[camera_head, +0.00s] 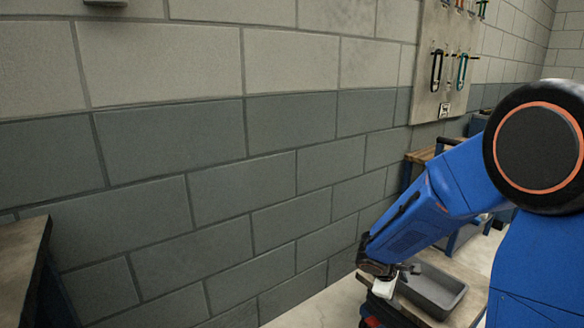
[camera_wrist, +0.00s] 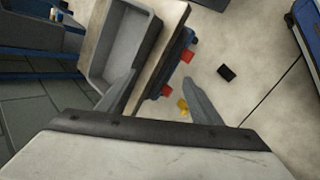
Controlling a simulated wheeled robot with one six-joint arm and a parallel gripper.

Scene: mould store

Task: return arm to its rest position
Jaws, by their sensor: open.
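My blue arm comes in from the right in the head view and reaches down to the left. My gripper (camera_head: 394,275) is at its lower end, beside a grey open bin (camera_head: 462,291). In the wrist view my gripper (camera_wrist: 158,76) shows two grey fingers spread apart with nothing between them. The grey bin (camera_wrist: 92,63) lies at the upper left there, partly behind the left finger. Its visible inside looks empty.
The bin stands on a wooden-topped stand (camera_wrist: 168,40). Red parts (camera_wrist: 188,57) and a yellow part (camera_wrist: 183,105) show at its edge. A black piece (camera_wrist: 227,72) lies on the pale floor. A block wall (camera_head: 200,140) and a tool board (camera_head: 428,75) stand behind; a bench (camera_head: 20,260) is at left.

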